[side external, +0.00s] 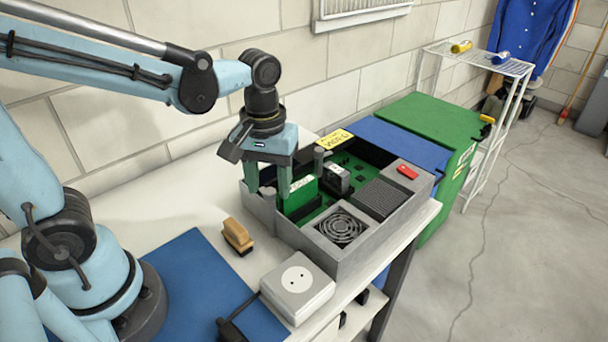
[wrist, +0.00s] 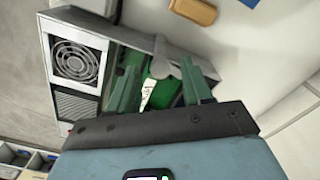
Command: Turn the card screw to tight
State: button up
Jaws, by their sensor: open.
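A grey computer case (side external: 350,262) lies open on the table, its green board (side external: 345,160) showing inside. A green card (side external: 298,203) with a white label stands upright near its left end. The card also shows between my fingers in the wrist view (wrist: 163,92). A grey knob-like shape (wrist: 172,56) sits by the case wall beyond the card; it may be the card screw, but its turn state cannot be told. My gripper (side external: 268,192) points down over the case's left end with green fingers apart. In the wrist view the fingers (wrist: 158,66) straddle this area, with nothing clearly held.
The case also holds a fan grille (side external: 341,228), a dark module (side external: 337,178) and a red piece (side external: 407,172). A wooden-handled brush (side external: 238,235) and a white socket box (side external: 297,287) stand in front. A yellow label (side external: 335,139) is at the back wall.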

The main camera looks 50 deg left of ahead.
jog(key=shift+f, duration=0.3)
grip_shut()
